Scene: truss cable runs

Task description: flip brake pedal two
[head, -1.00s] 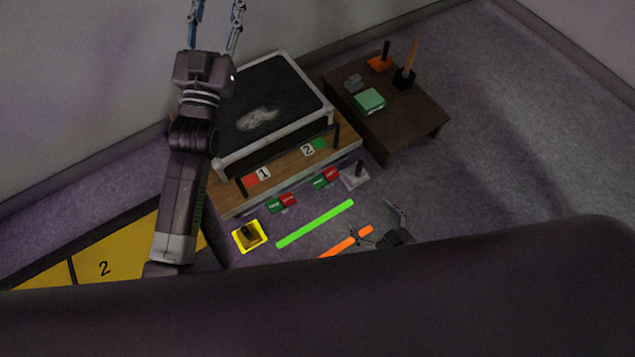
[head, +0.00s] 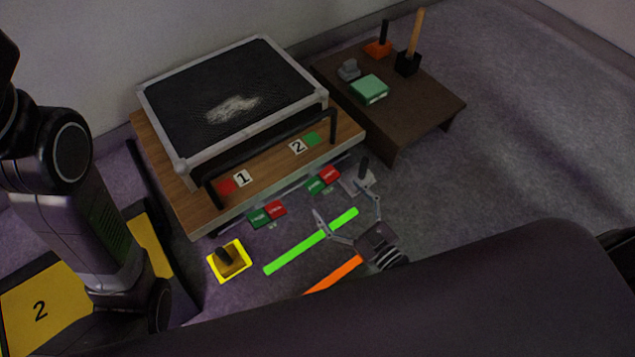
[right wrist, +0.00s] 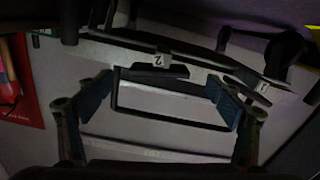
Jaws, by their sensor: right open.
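The number 2 label (head: 298,146) stands beside a green patch (head: 312,138) on the wooden platform (head: 185,208). Below it, at the platform's front, is a small green and red plate pair (head: 323,180); I cannot tell for sure which part is brake pedal two. My right gripper (head: 343,200) is open and empty, its fingers spread toward that front edge near the plates. In the right wrist view its fingers (right wrist: 160,88) stand either side of a black-rimmed pale rectangle (right wrist: 170,101), just below the 2 label (right wrist: 158,61). My left gripper is out of view.
The number 1 label (head: 242,178) and another green and red pair (head: 267,214) are to the left. A black mesh-topped box (head: 235,95) covers the platform. Green (head: 310,242) and orange (head: 333,275) strips and a yellow pad (head: 229,261) lie on the floor. A brown table (head: 430,105) stands right.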

